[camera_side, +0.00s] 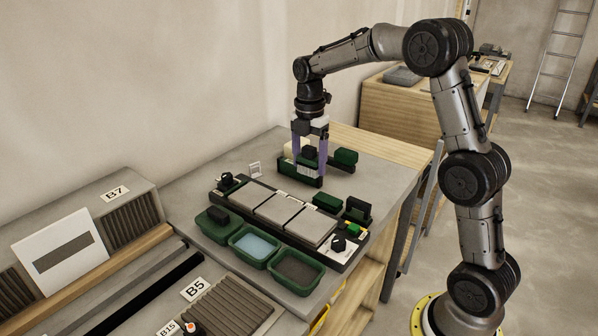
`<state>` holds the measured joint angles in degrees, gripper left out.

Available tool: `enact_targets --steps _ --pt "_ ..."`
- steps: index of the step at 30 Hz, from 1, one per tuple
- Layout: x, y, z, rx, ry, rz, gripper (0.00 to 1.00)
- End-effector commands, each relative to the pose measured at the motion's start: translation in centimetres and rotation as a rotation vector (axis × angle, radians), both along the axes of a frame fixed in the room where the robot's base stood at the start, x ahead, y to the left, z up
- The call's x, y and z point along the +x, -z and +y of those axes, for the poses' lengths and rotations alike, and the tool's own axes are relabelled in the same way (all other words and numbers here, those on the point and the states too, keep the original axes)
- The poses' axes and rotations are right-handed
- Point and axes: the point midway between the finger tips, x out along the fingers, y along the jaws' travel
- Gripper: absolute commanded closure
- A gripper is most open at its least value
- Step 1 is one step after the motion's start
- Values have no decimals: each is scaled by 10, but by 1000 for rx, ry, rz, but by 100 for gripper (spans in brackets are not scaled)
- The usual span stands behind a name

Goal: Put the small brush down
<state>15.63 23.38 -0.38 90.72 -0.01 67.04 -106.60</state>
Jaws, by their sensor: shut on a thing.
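My gripper (309,166), with two purple fingers, is above a dark green holder (299,177) at the back of the grey bench. It is shut on a small dark thing (309,153), which I take to be the small brush. The fingers partly hide it, and its bristles cannot be made out. It is at or just above the holder; I cannot tell whether they touch.
A black tray with grey tiles (280,208) lies in front. Green tubs stand along its near side, one with blue liquid (256,245), one with dark fill (297,269). A green block (346,157) is right of the holder. A small white card (255,169) stands left.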

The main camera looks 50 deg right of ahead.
Motion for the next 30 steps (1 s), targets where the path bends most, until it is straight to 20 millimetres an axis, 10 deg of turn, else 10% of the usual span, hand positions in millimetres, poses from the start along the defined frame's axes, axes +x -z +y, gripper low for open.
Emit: enact_targets --steps 12,30 --pt "-76 -8 5 -1 13 -3 100" --pt "21 45 -28 -2 17 -8 100"
